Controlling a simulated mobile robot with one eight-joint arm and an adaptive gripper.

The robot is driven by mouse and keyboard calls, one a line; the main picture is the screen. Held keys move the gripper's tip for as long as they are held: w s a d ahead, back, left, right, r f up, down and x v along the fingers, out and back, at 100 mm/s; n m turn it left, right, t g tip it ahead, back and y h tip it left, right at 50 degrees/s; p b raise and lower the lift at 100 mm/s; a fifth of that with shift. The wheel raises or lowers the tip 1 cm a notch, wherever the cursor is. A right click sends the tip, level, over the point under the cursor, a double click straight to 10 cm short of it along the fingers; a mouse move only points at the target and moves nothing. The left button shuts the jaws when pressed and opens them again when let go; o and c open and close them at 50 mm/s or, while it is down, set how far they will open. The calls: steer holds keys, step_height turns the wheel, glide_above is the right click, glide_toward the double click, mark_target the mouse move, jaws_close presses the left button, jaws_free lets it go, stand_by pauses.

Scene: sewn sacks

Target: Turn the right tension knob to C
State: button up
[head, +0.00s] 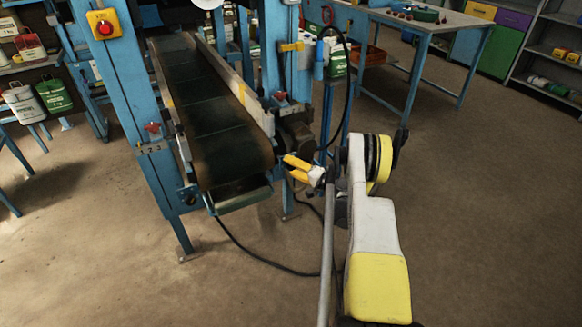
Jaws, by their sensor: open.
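The right tension knob (280,96) is a small red knob on the blue frame to the right of the conveyor belt. Its plate is too small to read, so I cannot tell its setting. Another red knob (153,128) sits on the left blue post above a plate marked 1 2 3. My gripper (288,167) has yellow fingers, is open and looks empty. It points left, beside the conveyor's near right end, and appears lower in the picture than the right knob and apart from it.
The dark conveyor belt (212,110) runs away from me between blue posts. A motor (296,132) and a hanging black cable lie close to my gripper. A red button on a yellow box (103,24) is at upper left. A table (430,17) stands behind; the right floor is clear.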

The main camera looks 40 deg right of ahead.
steer(key=s+d, duration=0.1)
steer(key=s, duration=0.6)
steer(key=shift+s+r, duration=0.2)
steer(key=shift+r, duration=0.25)
steer(key=shift+w, duration=0.1)
